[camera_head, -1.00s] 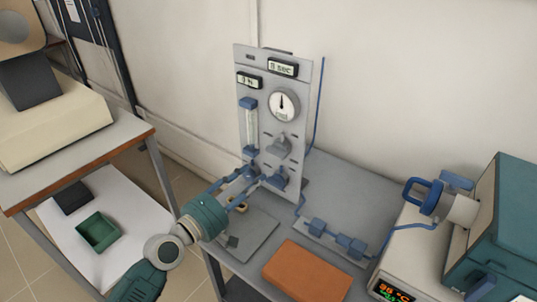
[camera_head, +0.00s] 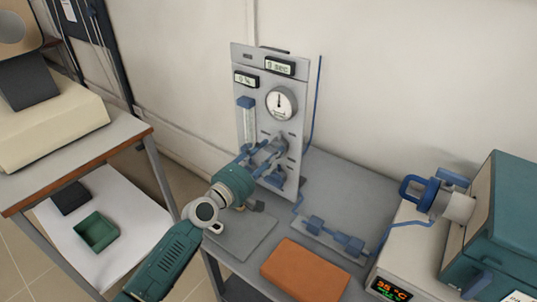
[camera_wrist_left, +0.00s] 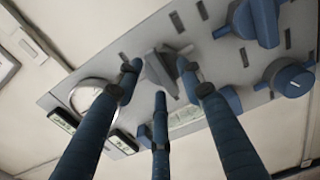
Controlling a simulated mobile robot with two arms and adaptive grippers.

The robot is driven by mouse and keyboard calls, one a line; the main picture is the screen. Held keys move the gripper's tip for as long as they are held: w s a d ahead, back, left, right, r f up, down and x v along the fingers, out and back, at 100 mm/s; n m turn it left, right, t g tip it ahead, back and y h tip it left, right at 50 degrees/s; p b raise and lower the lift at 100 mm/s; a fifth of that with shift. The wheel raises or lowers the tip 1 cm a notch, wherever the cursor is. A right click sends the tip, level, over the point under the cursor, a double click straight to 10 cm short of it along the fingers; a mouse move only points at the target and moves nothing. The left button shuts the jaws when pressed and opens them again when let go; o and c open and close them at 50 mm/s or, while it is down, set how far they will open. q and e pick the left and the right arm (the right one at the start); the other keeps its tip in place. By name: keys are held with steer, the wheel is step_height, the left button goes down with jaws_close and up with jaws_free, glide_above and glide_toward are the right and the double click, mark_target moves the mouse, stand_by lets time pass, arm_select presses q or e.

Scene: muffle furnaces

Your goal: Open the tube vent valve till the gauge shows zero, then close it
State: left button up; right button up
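The upright grey panel (camera_head: 293,165) carries a round white gauge (camera_head: 280,103) with its needle pointing about straight up; its numbers are too small to read. A grey valve knob (camera_wrist_left: 158,70) sits on the panel below the gauge. My left gripper (camera_head: 268,149) is in front of the panel at this knob. In the left wrist view its blue fingers (camera_wrist_left: 158,78) are spread around the grey knob, with gaps visible beside it. Whether any fingertip touches it is unclear. Two blue knobs, one large (camera_wrist_left: 257,20) and one round (camera_wrist_left: 290,78), are to the right there. My right gripper is out of view.
A flow tube (camera_head: 249,125) and small displays (camera_head: 280,66) are on the panel. An orange block (camera_head: 305,271) and blue tube fittings (camera_head: 335,237) lie on the grey table. A teal furnace (camera_head: 510,225) with a blue-handled end fitting (camera_head: 428,194) stands at right.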

arm_select(q)
jaws_close()
steer(key=shift+f+m, duration=0.1)
steer(key=shift+m, duration=0.2)
steer(key=m+b, duration=0.2)
steer(key=shift+s+m, duration=0.1)
steer(key=shift+m, duration=0.3)
steer(key=shift+s+d+f+m+b, duration=0.15)
steer(key=shift+m+b, duration=0.7)
steer(key=shift+m, duration=2.75)
steer(key=shift+w+d+f+m+b, duration=0.1)
steer(key=shift+m+b, duration=0.75)
steer(key=shift+m, duration=2.75)
